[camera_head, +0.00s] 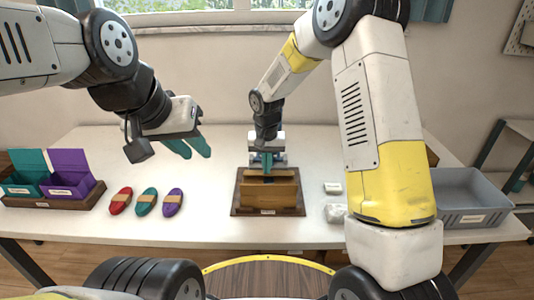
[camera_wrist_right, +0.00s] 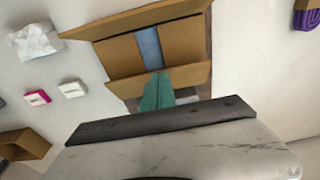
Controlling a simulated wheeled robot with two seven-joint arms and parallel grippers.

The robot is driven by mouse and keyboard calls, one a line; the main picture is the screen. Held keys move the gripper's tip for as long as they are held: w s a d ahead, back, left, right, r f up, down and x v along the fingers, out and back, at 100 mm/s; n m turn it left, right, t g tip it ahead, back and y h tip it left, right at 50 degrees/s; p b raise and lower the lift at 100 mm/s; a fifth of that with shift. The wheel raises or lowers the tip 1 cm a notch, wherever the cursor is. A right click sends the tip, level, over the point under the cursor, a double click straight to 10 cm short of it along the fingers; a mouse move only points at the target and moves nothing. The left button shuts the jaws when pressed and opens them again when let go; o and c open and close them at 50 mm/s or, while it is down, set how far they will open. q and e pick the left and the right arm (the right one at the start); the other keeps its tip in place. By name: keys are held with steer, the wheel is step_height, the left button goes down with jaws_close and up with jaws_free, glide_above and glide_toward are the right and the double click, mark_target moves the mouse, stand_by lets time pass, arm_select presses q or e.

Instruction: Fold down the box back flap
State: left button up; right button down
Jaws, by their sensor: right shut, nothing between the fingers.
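The cardboard box (camera_head: 283,194) sits on a dark wooden board (camera_head: 241,211) in the middle of the table. In the right wrist view the front flap (camera_wrist_right: 135,19) lies at the top and the back flap (camera_wrist_right: 190,75) nearer the camera. A blue strip (camera_wrist_right: 149,48) shows between them inside the box. My right gripper (camera_head: 267,162) is shut and empty, at the back of the box. In the wrist view its teal fingertips (camera_wrist_right: 158,76) overlap the back flap; whether they touch is unclear. My left gripper (camera_head: 193,149) is open and empty, raised left of the box.
Red (camera_head: 121,201), teal (camera_head: 147,201) and purple (camera_head: 173,202) cord bundles lie left of the box. Teal and purple open boxes (camera_head: 68,188) stand further left. Small white items (camera_head: 333,188) lie right of the box, and a grey tray (camera_head: 470,197) sits far right.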

steer(key=s+f, duration=0.2)
steer(key=shift+s+f, duration=0.1)
steer(key=shift+f, duration=0.25)
steer(key=shift+r, duration=0.15)
